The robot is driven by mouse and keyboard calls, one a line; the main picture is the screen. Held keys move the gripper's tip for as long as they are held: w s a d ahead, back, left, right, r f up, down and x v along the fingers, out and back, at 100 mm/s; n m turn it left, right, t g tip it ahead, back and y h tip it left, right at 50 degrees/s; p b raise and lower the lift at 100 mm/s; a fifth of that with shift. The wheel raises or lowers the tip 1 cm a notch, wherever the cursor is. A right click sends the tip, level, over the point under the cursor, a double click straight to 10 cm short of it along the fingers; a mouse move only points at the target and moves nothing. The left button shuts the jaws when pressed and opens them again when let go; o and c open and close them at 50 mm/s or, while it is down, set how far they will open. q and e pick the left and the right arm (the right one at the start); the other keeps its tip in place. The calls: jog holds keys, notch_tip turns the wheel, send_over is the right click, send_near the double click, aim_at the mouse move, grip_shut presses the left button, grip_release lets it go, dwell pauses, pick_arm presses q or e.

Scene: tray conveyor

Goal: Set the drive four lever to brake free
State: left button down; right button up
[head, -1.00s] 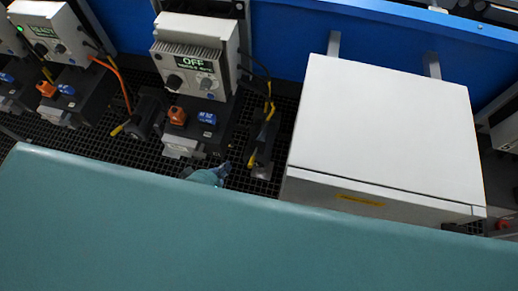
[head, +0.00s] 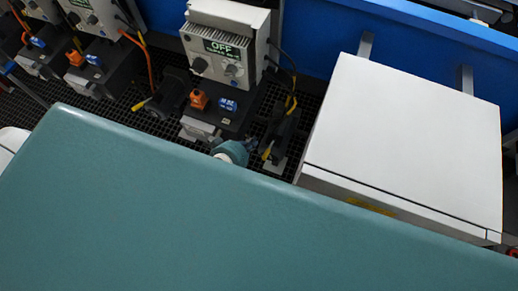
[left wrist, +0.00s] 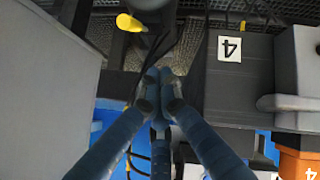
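The drive four unit shows in the left wrist view as a dark box (left wrist: 245,85) with a white "4" label and an orange block marked 4 (left wrist: 303,163). A lever with a yellow tip (left wrist: 128,22) lies beyond my fingers. In the head view, a yellow-tipped lever (head: 267,152) stands beside the drive under the "OFF" controller. My left gripper (left wrist: 158,75) has its blue fingers drawn together, nothing visible between them; the yellow tip is apart from them. In the head view my left gripper (head: 247,144) is low, left of that lever and partly hidden. My right gripper is out of view.
A broad teal surface (head: 250,225) fills the foreground and hides most of my left arm. A white cabinet (head: 410,130) stands to the right. The controller (head: 225,50) reads OFF. Cables and another yellow-tipped lever (head: 141,104) lie to the left.

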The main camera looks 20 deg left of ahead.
aim_at(269, 150)
pick_arm(q)
jog(key=shift+w+d+f, duration=0.1)
jog(key=shift+d+f, duration=0.35)
jog(key=shift+f, duration=0.35)
jog(key=shift+w+d+f, duration=0.1)
jog(key=shift+d+f, duration=0.35)
jog(key=shift+f, duration=0.3)
jog(key=shift+d+f, duration=0.45)
jog(key=shift+f, duration=0.35)
jog(key=shift+s+f, duration=0.1)
jog(key=shift+s+f, duration=0.15)
jog(key=shift+f, duration=0.05)
